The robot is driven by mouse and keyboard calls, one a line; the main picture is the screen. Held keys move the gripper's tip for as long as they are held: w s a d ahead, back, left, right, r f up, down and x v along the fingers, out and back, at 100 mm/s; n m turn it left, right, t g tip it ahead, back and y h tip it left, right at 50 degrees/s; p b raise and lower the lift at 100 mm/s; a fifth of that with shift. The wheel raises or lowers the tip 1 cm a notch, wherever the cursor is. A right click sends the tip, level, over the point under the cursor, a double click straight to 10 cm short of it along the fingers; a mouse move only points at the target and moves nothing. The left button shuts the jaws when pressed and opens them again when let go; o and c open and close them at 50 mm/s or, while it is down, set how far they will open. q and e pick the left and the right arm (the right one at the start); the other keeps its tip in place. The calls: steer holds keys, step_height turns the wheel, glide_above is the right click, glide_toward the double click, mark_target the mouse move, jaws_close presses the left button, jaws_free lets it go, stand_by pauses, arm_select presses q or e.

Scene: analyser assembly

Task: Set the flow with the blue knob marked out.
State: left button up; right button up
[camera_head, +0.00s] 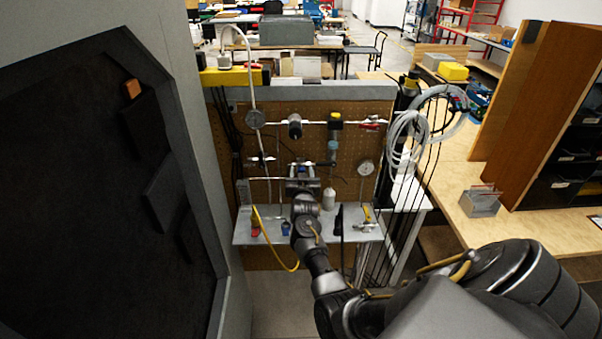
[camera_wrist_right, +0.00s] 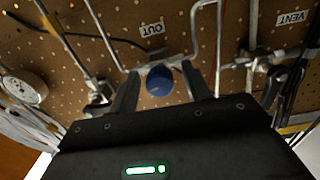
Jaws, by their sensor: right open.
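The blue knob (camera_wrist_right: 159,80) shows in the right wrist view on a thin metal pipe in front of a brown perforated panel. A white label reading OUT (camera_wrist_right: 152,28) appears upside down just above it. My right gripper (camera_wrist_right: 161,72) is open, with one finger on each side of the knob and visible gaps between. In the head view my right gripper (camera_head: 302,170) is up at the panel, and I cannot make out the knob there. My left gripper is not in view.
A VENT label (camera_wrist_right: 291,18) and another valve (camera_wrist_right: 262,66) are to the right in the wrist view. A dial gauge (camera_wrist_right: 25,87) is at left. In the head view, a grey shelf (camera_head: 262,238) with small items lies below the gripper. Coiled hoses (camera_head: 405,142) hang at right.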

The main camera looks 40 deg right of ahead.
steer(key=c, duration=1)
steer(key=shift+n, duration=1.2)
steer(key=o, duration=1)
steer(key=shift+a, duration=0.1)
steer(key=b+v, duration=0.2)
steer(key=v, duration=0.8)
steer(key=shift+s+a, duration=0.25)
